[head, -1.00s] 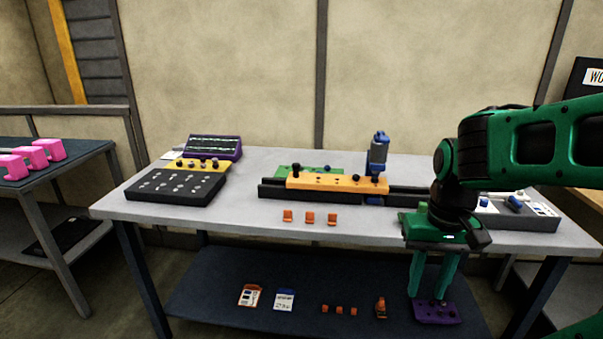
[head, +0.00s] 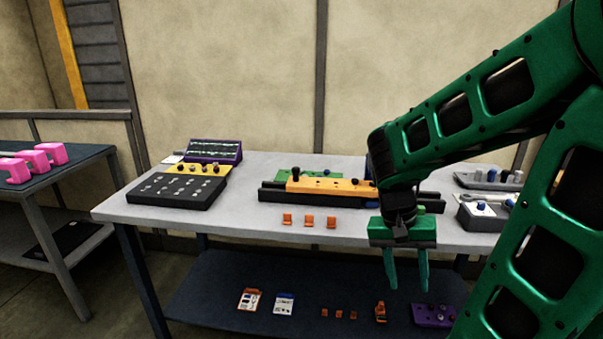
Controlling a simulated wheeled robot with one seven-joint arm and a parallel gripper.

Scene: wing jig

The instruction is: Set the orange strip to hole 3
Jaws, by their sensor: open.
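The orange strip (head: 330,186) lies lengthwise on a dark rail (head: 268,190) on the table, in the middle of the head view. Small dark holes and a dark knob near its left end show on its top; its right end is partly hidden behind my arm. I cannot tell which hole is hole 3. A green strip (head: 296,174) lies behind it. My gripper (head: 407,286) is open and empty, pointing down in front of the table's front edge, to the right of and nearer than the orange strip.
Several small orange clips, one here (head: 309,221), stand in front of the rail. A black tray (head: 178,188) and a purple box (head: 213,150) stand at the left. A grey bin (head: 483,215) is at the right. A purple block (head: 433,314) lies on the lower shelf (head: 220,300).

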